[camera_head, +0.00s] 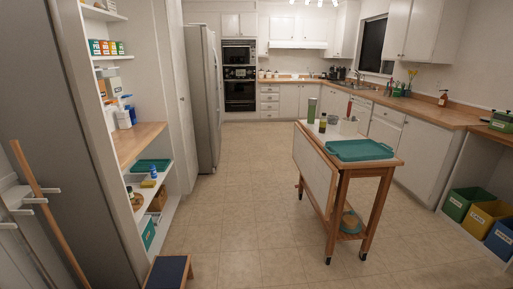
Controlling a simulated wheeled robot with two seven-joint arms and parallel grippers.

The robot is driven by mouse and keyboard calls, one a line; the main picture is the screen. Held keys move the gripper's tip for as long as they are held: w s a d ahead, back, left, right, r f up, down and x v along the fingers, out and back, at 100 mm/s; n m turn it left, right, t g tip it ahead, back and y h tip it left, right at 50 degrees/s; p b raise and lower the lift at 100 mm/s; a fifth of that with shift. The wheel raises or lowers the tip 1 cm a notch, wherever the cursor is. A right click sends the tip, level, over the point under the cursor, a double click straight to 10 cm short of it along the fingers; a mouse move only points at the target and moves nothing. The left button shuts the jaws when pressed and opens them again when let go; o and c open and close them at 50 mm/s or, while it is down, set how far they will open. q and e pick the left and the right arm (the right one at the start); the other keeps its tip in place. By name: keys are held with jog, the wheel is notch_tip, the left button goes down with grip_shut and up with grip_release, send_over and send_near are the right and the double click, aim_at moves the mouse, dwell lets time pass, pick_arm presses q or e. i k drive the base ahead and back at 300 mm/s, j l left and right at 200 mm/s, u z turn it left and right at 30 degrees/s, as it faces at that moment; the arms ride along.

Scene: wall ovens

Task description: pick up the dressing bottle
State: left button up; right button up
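I cannot tell for sure which item is the dressing bottle. Another small bottle with a reddish-brown body (443,98) stands on the right counter. A small blue bottle (153,172) stands on the left pantry shelf. All are too small to read labels. Neither of my grippers is in view.
A teal tray (360,150) lies on the cart's near end. A blue-topped step stool (168,272) is at bottom left. Green, yellow and blue bins (487,216) stand at right. The floor (235,190) between pantry and cart is clear. A fridge (202,95) stands at back left.

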aim_at(323, 121)
jog(key=i+j+z, duration=0.1)
jog(key=i+z, duration=0.25)
jog(key=i+j+z, duration=0.35)
jog(key=i, duration=0.2)
jog(key=i+j+z, duration=0.2)
jog(key=i+z, duration=0.15)
jog(key=i, duration=0.1)
